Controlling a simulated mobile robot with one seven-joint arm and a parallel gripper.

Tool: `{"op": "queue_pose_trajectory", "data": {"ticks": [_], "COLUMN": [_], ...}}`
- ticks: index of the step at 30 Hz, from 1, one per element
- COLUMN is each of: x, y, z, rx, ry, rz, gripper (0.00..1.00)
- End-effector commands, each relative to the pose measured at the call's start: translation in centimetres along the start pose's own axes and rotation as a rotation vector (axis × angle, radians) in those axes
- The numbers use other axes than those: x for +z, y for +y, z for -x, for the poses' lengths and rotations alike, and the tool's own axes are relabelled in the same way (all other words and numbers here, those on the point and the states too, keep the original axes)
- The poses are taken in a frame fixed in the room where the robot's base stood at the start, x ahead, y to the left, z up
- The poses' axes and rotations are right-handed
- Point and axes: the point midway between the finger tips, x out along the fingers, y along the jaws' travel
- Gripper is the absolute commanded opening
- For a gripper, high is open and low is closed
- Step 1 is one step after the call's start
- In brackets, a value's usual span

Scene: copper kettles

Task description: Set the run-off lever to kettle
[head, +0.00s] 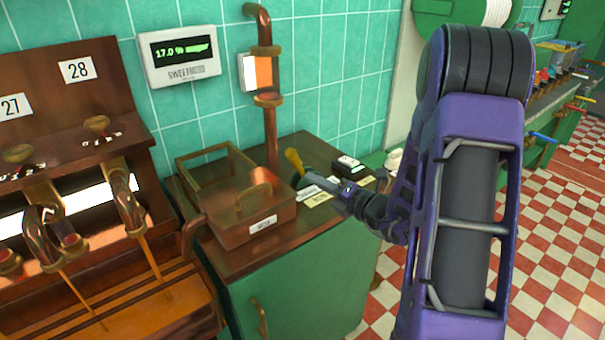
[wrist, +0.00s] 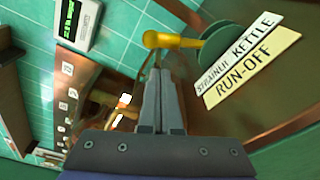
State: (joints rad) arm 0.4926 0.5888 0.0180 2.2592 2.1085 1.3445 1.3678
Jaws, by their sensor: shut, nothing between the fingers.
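The run-off lever (head: 294,160) is a yellow handle on the green cabinet's brown top, leaning up and to the left in the head view. In the wrist view the lever (wrist: 178,41) runs from a dark green round base (wrist: 222,45) leftward to its knob. A label (wrist: 240,50) beside the base reads STRAINER and KETTLE, above a RUN-OFF plate (wrist: 252,70). I cannot tell which word the lever is set to. My gripper (head: 302,183) is shut and empty, its tips (wrist: 158,75) close to the lever; contact is unclear.
A copper tray (head: 240,205) sits left of the lever, with a copper pipe (head: 269,130) behind it. A wall display (head: 180,55) reads 17.0 %. Copper spouts (head: 125,200) stand at the left. Small dark boxes (head: 348,164) lie right of the lever.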

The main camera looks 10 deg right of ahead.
Motion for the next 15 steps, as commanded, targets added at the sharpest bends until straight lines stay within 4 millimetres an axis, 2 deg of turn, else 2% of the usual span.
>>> {"op": "queue_pose_trajectory", "data": {"ticks": [9,15], "x": [-0.2,-0.1], "y": [0.0,0.0], "z": [-5.7,-8.3], "rx": [0.003,0.002], "ry": [0.004,0.001], "rz": [0.001,0.000], "gripper": [0.00,0.00]}}
